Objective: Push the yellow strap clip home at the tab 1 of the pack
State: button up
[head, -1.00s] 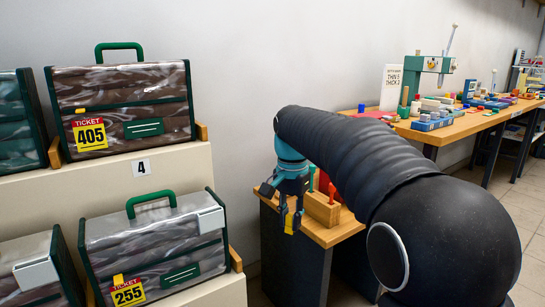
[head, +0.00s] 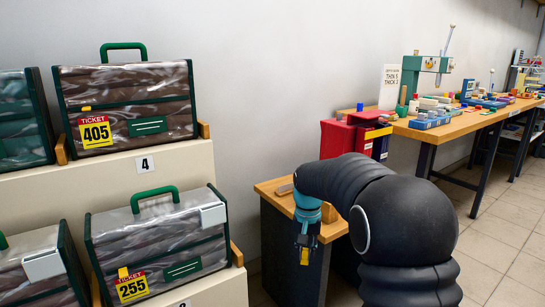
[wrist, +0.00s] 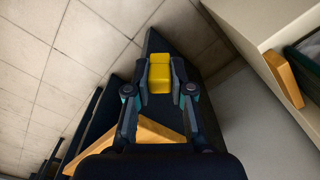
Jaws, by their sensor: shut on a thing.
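My gripper (head: 304,243) hangs at the front of the small wooden-topped stand, pointing down. It is shut on a yellow strap clip (head: 304,257), which shows between the two fingers in the wrist view (wrist: 160,72). The clip touches nothing but the fingers. Bagged packs with green trim and handles stand on the shelves at left, apart from my gripper: the pack with ticket 405 (head: 170,85) above and the pack with ticket 255 (head: 165,240) below. A small yellow piece sits above each ticket. I cannot tell which spot is tab 1.
The stand (head: 268,190) is beside my arm. Red boxes (head: 336,138) stand behind it. A long workbench (head: 455,130) with many small parts runs along the wall at right. The shelf's wooden end stop (head: 237,254) is left of my gripper. Tiled floor is clear at right.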

jog(key=s+d+f+m, duration=0.1)
jog(key=d+f, duration=0.5)
jog(key=f, duration=0.1)
jog(key=shift+s+d+f, duration=0.25)
jog(key=shift+d+f, duration=0.05)
jog(key=shift+d, duration=0.1)
